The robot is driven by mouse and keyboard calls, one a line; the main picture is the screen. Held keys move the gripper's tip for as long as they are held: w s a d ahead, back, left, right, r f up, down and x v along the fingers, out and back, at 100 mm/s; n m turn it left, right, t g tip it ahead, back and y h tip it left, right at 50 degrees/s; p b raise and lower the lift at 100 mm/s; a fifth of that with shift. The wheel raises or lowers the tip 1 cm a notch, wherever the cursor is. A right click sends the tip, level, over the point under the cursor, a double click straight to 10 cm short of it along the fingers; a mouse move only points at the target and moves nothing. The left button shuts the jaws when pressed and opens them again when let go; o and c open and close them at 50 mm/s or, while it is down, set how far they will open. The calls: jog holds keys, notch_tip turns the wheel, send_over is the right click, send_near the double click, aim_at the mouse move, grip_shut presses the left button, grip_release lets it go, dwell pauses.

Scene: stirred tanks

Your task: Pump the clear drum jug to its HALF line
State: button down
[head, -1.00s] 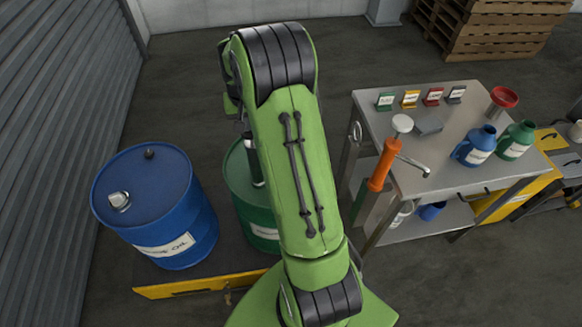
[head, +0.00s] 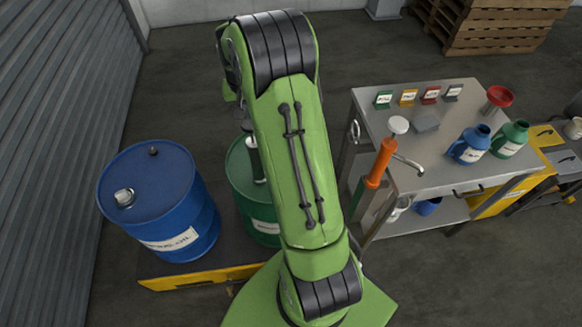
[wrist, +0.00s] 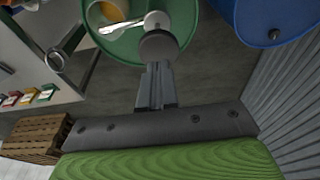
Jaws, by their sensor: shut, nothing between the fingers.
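My gripper (wrist: 157,70) shows in the wrist view with its fingers together and empty. It is close to a dark grey round knob (wrist: 158,46), and I cannot tell if they touch. The knob is over the top of the green drum (wrist: 180,12), beside a white round cap (wrist: 157,20) and a silver spout (wrist: 118,26). In the head view my arm covers most of the green drum (head: 262,225) and hides the gripper. A pale jug (head: 398,211), partly hidden, is low at the steel table; I cannot tell whether it is the clear one or read any line.
A blue drum (head: 160,205) stands left of the green one on a yellow-edged platform (head: 190,280). An orange pump (head: 379,163) stands at the steel table (head: 440,180), which bears a blue jug (head: 470,146), a green jug (head: 510,140) and coloured label stands. Pallets (head: 500,25) stand behind.

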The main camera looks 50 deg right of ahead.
jog(key=shift+f, duration=0.1)
jog(key=shift+f+b, duration=1)
jog(key=shift+f, duration=0.15)
jog(key=shift+r+p, duration=1)
jog(key=shift+r, duration=0.25)
notch_tip(320, 180, up, 5)
jog(key=p, duration=0.4)
